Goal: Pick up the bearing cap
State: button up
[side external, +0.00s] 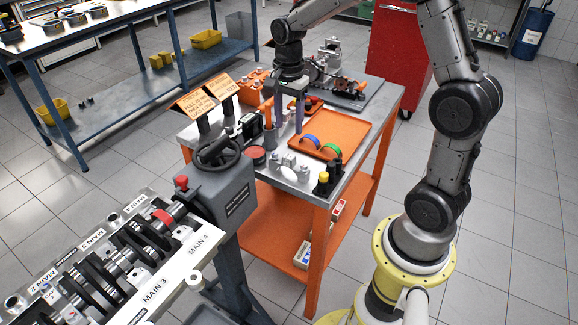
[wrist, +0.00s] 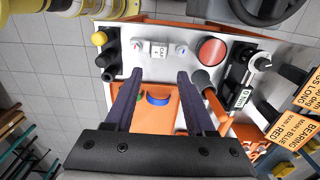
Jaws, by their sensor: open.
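The silver bearing cap (side external: 289,166) sits on the grey cart top near its front edge, left of the orange tray. In the wrist view the cap (wrist: 158,49) is a pale block with small markings, between two round bolt-like ends, and lies beyond the fingertips. My gripper (side external: 289,131) hangs above the cart, pointing down, and is behind the cap in the side view. In the wrist view my gripper (wrist: 160,74) has its two purple-grey fingers wide apart with nothing between the tips. The fingers are apart from the cap.
The orange tray (side external: 345,130) holds a blue shell (side external: 311,140) and a green shell (side external: 332,150). A red round tin (wrist: 212,50) stands beside the cap. Yellow- and black-topped cylinders (side external: 323,181) stand at the cart corner. A handwheel (side external: 214,152) and signs (side external: 196,103) stand left.

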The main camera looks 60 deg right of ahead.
aim_at(289, 156)
jog(key=f, duration=1)
jog(key=shift+s+a+f, duration=0.1)
jog(key=shift+s+a, duration=0.05)
jog(key=shift+a, duration=0.05)
grip_shut()
